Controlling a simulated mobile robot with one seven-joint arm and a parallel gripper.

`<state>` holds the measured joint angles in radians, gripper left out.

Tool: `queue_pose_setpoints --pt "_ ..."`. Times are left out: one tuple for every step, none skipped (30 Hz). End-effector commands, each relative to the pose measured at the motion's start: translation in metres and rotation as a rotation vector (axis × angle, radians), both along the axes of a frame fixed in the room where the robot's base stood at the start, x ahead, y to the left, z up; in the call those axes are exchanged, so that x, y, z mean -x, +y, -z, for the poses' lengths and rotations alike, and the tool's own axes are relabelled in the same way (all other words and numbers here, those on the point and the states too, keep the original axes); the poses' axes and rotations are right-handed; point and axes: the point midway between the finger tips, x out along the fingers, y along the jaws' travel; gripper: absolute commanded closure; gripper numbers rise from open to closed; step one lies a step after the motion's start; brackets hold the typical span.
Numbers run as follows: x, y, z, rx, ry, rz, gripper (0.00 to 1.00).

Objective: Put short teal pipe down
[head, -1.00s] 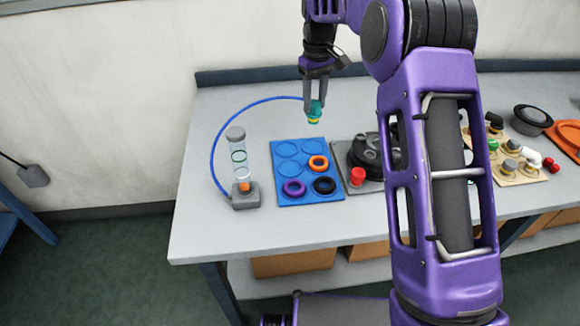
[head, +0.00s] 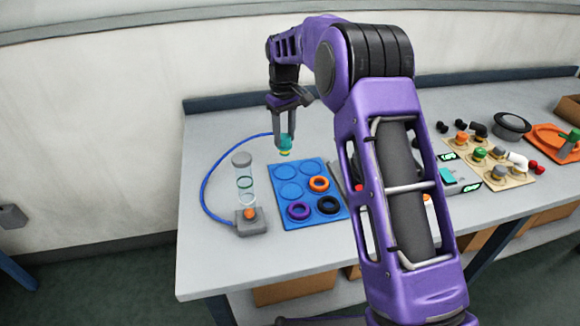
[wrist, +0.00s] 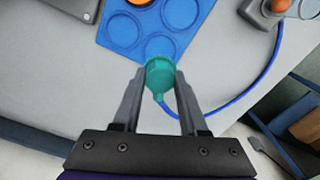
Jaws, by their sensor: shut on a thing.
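The short teal pipe (head: 287,142) is held between the fingers of my gripper (head: 288,128), with a yellowish lower end showing. It hangs over the table near the back left corner of the blue mat (head: 285,171); its height above the table is hard to tell. In the wrist view, the teal pipe (wrist: 160,76) sits between the two fingertips of my gripper (wrist: 160,85), beside the mat's empty ring outlines. My gripper is shut on it.
Orange (head: 319,184), purple (head: 299,210) and black (head: 328,205) rings lie on the mat. A clear tube (head: 243,182) on a grey base (head: 249,224) with a blue hose (head: 204,190) stands left. My arm hides the table's middle. Fittings boards stand right.

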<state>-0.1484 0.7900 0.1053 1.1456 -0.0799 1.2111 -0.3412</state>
Motion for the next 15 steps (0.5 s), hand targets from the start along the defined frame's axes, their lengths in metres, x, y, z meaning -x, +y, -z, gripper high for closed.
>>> queue_pose_setpoints --pt "0.001 0.0 0.008 0.0 0.002 0.0 1.0" --pt "0.0 0.0 0.011 0.001 0.001 0.0 1.0" --pt "0.0 0.0 0.013 0.0 0.0 0.0 1.0" --pt "0.0 0.0 0.015 0.0 -0.001 0.0 1.0" --pt "0.0 0.0 0.017 0.0 0.0 0.0 1.0" --pt "0.0 0.0 0.02 0.0 0.0 0.0 1.0" --pt "0.0 0.0 0.023 0.0 0.0 0.0 1.0" --pt "0.0 0.0 0.027 0.001 0.001 0.0 1.0" --pt "0.0 0.0 0.033 0.001 0.002 0.0 1.0" --pt "0.001 0.0 0.038 0.001 0.003 0.0 1.0" --pt "0.001 0.0 0.043 0.001 0.003 0.0 1.0" --pt "0.0 0.0 0.05 0.001 0.002 -0.001 1.0" --pt "0.001 0.0 0.055 0.0 0.002 -0.001 1.0" --pt "0.001 0.0 0.059 0.001 0.002 -0.001 1.0" --pt "0.0 0.0 0.064 0.001 0.001 -0.001 1.0"
